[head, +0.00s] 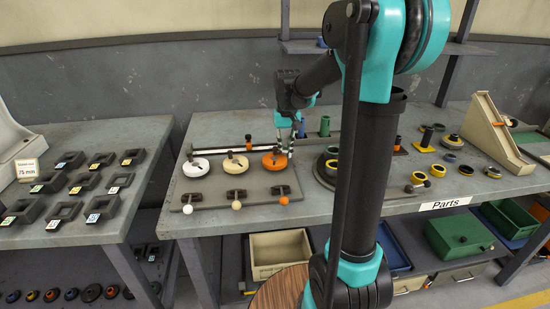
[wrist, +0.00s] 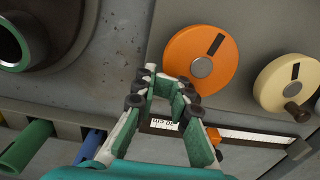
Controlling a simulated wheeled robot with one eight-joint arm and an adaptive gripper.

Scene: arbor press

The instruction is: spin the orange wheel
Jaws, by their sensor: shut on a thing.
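The orange wheel (head: 272,163) lies flat at the right end of a row of three on a grey plate. In the wrist view the orange wheel (wrist: 190,52) shows a grey hub and a dark radial mark pointing to the upper right. My gripper (head: 285,151) is over the wheel's far right edge, fingers down. In the wrist view my gripper (wrist: 170,84) has its fingertips close together at the wheel's rim, shut on what appears to be its handle. The handle itself is hidden between the fingers.
A cream wheel (head: 236,165) with an upright dark knob and a white wheel (head: 194,168) stand left of it. Levers with white, cream and orange balls (head: 284,201) line the plate's front. A ruler-like rail (wrist: 233,134) runs behind.

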